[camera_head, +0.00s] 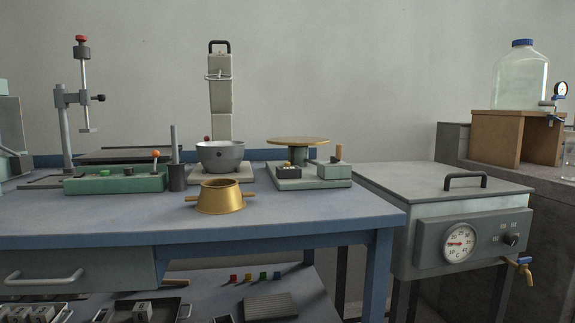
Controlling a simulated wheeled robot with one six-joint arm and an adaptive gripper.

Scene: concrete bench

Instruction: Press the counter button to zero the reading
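A grey-green base with a round tan turntable (298,140) stands on the right part of the blue bench (330,212). A small dark box (288,172) with pale marks on top sits at the front left of this base; it may be the counter, but it is too small to read a figure or make out a button. A green control box (116,180) stands further left, with a green button (127,171), another small button and an orange-knobbed lever (155,156). I cannot tell from this view which button belongs to a counter. My gripper is not in view.
A brass pot (220,197) stands near the bench front, with a grey bowl (220,155) behind it. A dark upright cylinder (177,178) stands beside the green box. A metal-lidded bath (440,185) is to the right. The bench's front right is clear.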

